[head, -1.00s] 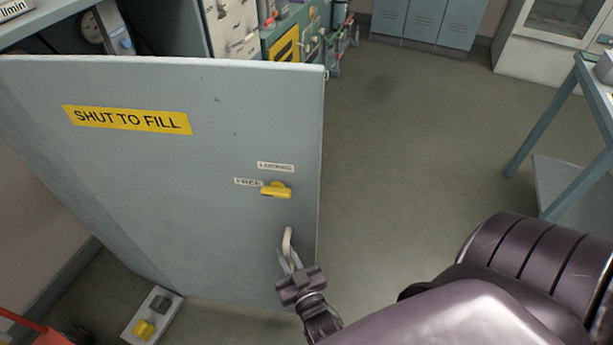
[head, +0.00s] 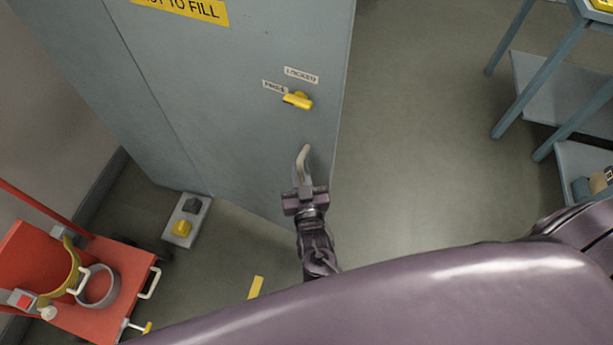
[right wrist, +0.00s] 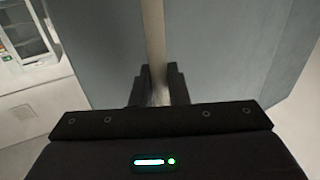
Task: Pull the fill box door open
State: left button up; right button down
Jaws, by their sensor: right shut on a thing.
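The fill box door (head: 235,110) is a large grey panel standing ajar, with part of a yellow fill label (head: 185,8) at the top of the head view. A yellow latch (head: 297,100) sits on it beside small tags, one reading LOCKED. Below the latch is a pale upright handle (head: 303,160). My right gripper (head: 304,188) is shut on this handle. In the right wrist view the handle (right wrist: 154,45) runs up from between the two dark fingers (right wrist: 158,85), with the grey door behind. My left gripper is not in view.
A grey box with a yellow button (head: 183,222) lies on the floor by the door. A blue-grey table frame (head: 545,75) stands at upper right. The floor (head: 430,130) right of the door is clear.

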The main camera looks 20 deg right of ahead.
jog(key=shift+a+r, duration=0.15)
jog(key=shift+a, duration=0.15)
jog(key=c, duration=1.5)
grip_release()
jog(key=shift+w+a, duration=0.1)
jog(key=shift+s+f, duration=0.2)
jog(key=shift+s, duration=0.25)
jog(key=s+a, duration=0.1)
jog(key=s, duration=0.6)
jog(key=shift+b, duration=0.35)
jog(key=shift+a, duration=0.1)
